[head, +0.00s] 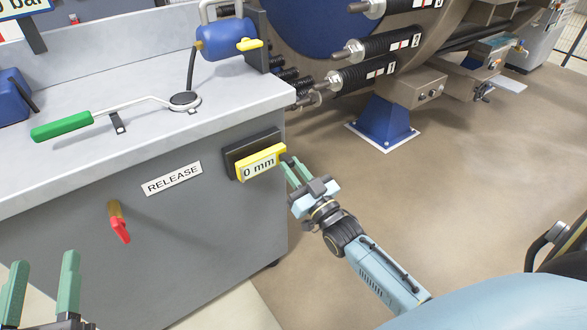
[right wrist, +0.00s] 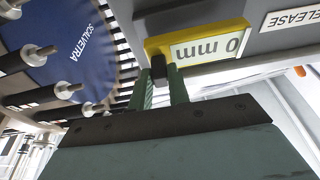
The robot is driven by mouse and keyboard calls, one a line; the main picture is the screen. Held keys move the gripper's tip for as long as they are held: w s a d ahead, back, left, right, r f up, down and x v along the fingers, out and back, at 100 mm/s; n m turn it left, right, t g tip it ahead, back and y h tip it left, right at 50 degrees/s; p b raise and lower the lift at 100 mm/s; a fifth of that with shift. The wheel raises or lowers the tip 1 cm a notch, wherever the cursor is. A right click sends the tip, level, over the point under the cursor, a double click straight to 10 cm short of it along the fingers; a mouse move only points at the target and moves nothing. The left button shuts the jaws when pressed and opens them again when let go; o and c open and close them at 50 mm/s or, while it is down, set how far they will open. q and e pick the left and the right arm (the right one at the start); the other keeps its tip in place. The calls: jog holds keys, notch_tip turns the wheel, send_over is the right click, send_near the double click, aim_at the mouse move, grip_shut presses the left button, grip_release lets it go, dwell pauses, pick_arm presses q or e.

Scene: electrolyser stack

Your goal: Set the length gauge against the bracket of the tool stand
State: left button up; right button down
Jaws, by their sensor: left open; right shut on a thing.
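The length gauge (head: 261,162) is a yellow-framed block with a white face reading "0 mm". It also shows in the right wrist view (right wrist: 205,48), upside down there. My right gripper (head: 289,165) is shut on the gauge's right end; its green fingers (right wrist: 160,82) close around a dark part there. The dark bracket (head: 238,152) is on the front of the grey tool stand (head: 205,235), right behind the gauge. The gauge overlaps the bracket's lower part; I cannot tell whether they touch. My left gripper (head: 42,275) is open and empty at the lower left.
A RELEASE label (head: 172,179) and a red-tipped lever (head: 119,228) are on the stand's front. On its top lie a green-handled tool (head: 62,127) and a blue pump (head: 224,40). The stack's rods (head: 370,75) stand behind.

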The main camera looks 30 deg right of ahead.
jog(key=shift+r, duration=0.1)
jog(key=shift+w, duration=0.55)
dwell(0.3)
jog(key=c, duration=1.3)
grip_release()
jog(key=shift+o, duration=0.2)
